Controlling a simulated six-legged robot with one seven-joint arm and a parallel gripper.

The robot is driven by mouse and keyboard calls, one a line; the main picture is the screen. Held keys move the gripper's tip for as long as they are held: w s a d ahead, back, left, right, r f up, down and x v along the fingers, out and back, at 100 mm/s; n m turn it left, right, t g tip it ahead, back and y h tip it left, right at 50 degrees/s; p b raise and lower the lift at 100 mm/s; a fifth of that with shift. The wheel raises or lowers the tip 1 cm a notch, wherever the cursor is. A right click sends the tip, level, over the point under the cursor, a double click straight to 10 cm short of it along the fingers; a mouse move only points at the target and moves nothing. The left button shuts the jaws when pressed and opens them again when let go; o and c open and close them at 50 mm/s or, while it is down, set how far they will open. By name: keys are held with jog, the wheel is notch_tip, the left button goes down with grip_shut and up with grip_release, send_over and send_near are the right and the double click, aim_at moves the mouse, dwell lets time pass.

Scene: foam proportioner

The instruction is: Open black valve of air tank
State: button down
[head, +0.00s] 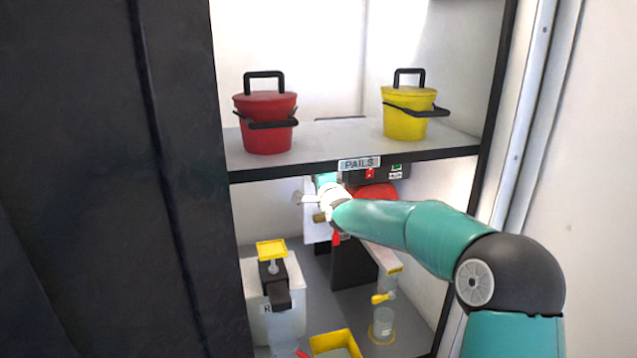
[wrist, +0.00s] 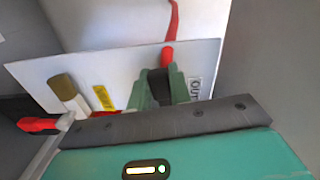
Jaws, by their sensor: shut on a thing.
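In the wrist view the green fingers of my gripper (wrist: 160,88) are closed around a black valve handle (wrist: 159,86). A red hose or fitting (wrist: 168,52) rises just behind it. The valve stands in front of a white panel (wrist: 125,68) with an "OUT" label beside it. In the head view my arm reaches under the shelf to this panel (head: 312,222). The valve and fingertips cannot be made out there. A red rounded body (head: 376,193), perhaps the air tank, is partly hidden behind my arm.
A shelf (head: 310,145) above my arm holds a red pail (head: 266,122) and a yellow pail (head: 405,112). Below are a white container with a yellow-topped pump (head: 272,262) and a yellow bin (head: 335,342). A dark cabinet wall (head: 110,180) closes the left side.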

jog(key=shift+r+m, duration=0.2)
jog(key=shift+m, duration=0.3)
jog(key=shift+a, duration=0.1)
jog(key=c, duration=1.6)
grip_release()
jog(key=shift+r, duration=0.1)
jog(key=shift+o, duration=0.2)
jog(key=v, duration=1.4)
jog(key=shift+w, duration=0.1)
